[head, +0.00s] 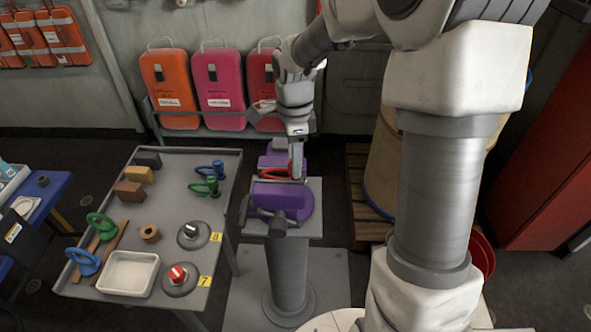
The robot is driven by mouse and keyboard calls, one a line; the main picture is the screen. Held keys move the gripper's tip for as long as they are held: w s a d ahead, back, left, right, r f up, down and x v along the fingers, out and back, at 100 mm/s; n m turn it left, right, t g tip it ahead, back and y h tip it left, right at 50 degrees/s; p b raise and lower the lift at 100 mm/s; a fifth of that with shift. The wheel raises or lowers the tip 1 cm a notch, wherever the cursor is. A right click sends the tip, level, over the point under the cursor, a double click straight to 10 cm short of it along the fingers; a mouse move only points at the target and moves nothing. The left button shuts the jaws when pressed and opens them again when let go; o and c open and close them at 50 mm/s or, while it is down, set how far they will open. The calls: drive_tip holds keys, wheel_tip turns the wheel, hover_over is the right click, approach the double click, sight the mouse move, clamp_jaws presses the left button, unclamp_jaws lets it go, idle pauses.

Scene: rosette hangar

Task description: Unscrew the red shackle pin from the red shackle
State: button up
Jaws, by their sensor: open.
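The red shackle (277,174) is at the purple vise (283,199) on the grey pedestal stand. Only a part of it shows between the vise's jaws. The red shackle pin cannot be told apart from the shackle, as my gripper covers that spot. My gripper (296,172) points down over the vise, right beside the red shackle. It is open. Whether its fingers are around the pin or touching it cannot be told.
A grey table (230,170) left of the vise holds blue and green shackles, wooden blocks, a white tray (128,272) and two round bases marked 7 and 8. Orange, pink and red cases (219,90) stand behind. A wooden pallet (357,185) and barrel are at right.

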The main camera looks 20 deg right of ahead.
drive_tip(key=shift+r+p, duration=1.35)
drive_tip(key=shift+r, duration=0.7)
drive_tip(key=shift+f+m+b, duration=0.15)
drive_tip(key=shift+m+b, duration=0.35)
drive_tip(key=shift+m, duration=0.3)
drive_tip(key=m, duration=0.4)
drive_tip(key=shift+m+b, duration=0.4)
drive_tip(key=m, duration=0.4)
drive_tip(key=shift+m, duration=0.4)
drive_tip(key=m, duration=0.1)
drive_tip(key=m+p, duration=0.1)
drive_tip(key=m, duration=0.1)
drive_tip(key=shift+r+m, duration=0.2)
drive_tip(key=shift+m, duration=0.1)
drive_tip(key=shift+m+p, duration=0.3)
drive_tip(key=shift+m, duration=0.2)
drive_tip(key=shift+a+m+p, duration=0.15)
drive_tip(key=shift+m+p, duration=0.35)
drive_tip(key=shift+p, duration=0.65)
drive_tip(key=shift+r+p, duration=0.1)
drive_tip(key=shift+p, duration=0.25)
